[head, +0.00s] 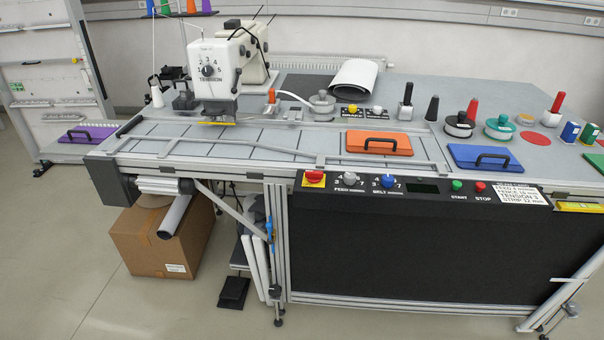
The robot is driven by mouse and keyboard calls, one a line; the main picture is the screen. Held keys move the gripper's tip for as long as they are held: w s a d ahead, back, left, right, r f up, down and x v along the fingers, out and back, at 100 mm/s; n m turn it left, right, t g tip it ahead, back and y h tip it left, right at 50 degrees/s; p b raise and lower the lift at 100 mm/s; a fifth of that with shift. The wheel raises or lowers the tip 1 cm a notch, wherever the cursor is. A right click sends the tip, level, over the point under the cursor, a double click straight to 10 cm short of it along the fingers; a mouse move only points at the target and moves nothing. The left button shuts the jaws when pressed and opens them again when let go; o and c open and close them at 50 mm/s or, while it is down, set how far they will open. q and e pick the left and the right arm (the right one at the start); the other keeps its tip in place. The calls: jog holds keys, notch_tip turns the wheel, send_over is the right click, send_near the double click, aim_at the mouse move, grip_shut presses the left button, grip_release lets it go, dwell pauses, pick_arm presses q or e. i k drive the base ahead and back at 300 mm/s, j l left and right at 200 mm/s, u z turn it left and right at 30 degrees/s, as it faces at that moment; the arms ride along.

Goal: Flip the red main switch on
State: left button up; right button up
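The red main switch (314,177) is a red knob on a yellow plate. It sits at the left end of the black control panel (420,240) on the front of the workbench. Whether its knob is turned on or off is too small to tell. To its right are a white FEED knob (349,178), a blue BELT knob (387,181), a dark display (422,187), a green START button (456,185) and a red STOP button (479,187). Neither of my grippers is in view.
A sewing machine (212,70) stands at the back left of the bench. An orange tray (379,143) and a blue one (485,157) lie behind the panel. A cardboard box (150,245) is under the bench at left. The floor in front is clear.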

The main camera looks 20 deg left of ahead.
aim_at(312, 176)
jog(key=i+u, duration=0.15)
jog(key=u, duration=0.3)
jog(key=i+l+u, duration=0.1)
jog(key=u, duration=0.35)
jog(key=i+l+u, duration=0.25)
jog(key=i+l, duration=0.25)
jog(key=i+l+u, duration=0.25)
jog(key=i+l, duration=0.2)
jog(key=l, duration=0.25)
jog(key=i+l, duration=0.3)
jog(key=l, duration=0.15)
